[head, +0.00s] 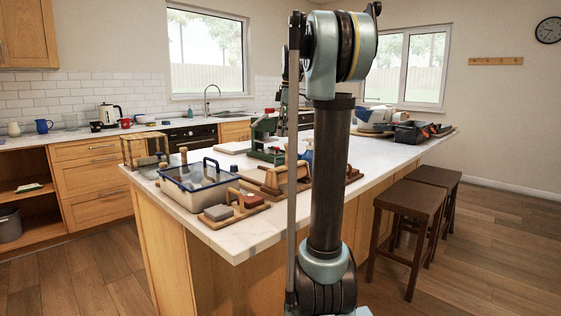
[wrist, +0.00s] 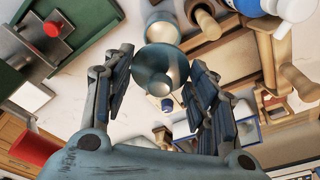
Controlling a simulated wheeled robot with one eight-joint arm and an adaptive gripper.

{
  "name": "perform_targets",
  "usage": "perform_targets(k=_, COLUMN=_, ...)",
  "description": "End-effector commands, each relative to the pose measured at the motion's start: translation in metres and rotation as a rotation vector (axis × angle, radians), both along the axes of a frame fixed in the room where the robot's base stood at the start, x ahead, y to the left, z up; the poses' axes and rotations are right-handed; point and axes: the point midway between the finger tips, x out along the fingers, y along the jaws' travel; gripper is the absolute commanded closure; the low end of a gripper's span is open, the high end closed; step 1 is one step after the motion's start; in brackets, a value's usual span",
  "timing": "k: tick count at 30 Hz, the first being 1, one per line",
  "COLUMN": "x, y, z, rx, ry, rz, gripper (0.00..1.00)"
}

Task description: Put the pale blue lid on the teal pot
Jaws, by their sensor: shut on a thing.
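In the wrist view my gripper (wrist: 160,88) is shut on a round, shiny blue-grey piece, which looks like the lid (wrist: 160,62). It sits between the two fingertips, above the worktop. Just beyond it, at the top middle, is a round blue-grey vessel (wrist: 162,28), partly covered by the held piece. It may be the teal pot, but I cannot tell for sure. The held piece and the vessel overlap in the picture; whether they touch is unclear. In the head view my arm hides the gripper, and I cannot make out pot or lid there.
A clear bin with blue handles (head: 196,184) and wooden tool stands (head: 233,207) stand at the island's near left. A green machine (head: 264,138) stands farther back; its red knob (wrist: 52,28) shows in the wrist view. Two dark stools (head: 410,207) stand at the right.

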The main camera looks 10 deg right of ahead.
Motion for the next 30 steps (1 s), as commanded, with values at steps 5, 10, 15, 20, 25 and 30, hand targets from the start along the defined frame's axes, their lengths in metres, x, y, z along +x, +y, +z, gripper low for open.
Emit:
perform_targets(k=5, x=0.0, y=0.005, z=-0.028, rx=0.0, ry=0.0, rz=0.005, gripper=0.71)
perform_targets(k=10, x=0.0, y=0.007, z=-0.049, rx=0.0, ry=0.0, rz=0.008, gripper=0.71)
perform_targets(k=15, x=0.0, y=0.008, z=-0.059, rx=0.0, ry=0.0, rz=0.009, gripper=0.71)
perform_targets(k=20, x=0.0, y=0.008, z=-0.077, rx=0.0, ry=0.0, rz=0.009, gripper=0.71)
perform_targets(k=25, x=0.0, y=0.008, z=-0.096, rx=0.0, ry=0.0, rz=0.009, gripper=0.7)
perform_targets(k=30, x=0.0, y=0.008, z=-0.097, rx=0.0, ry=0.0, rz=0.009, gripper=0.79)
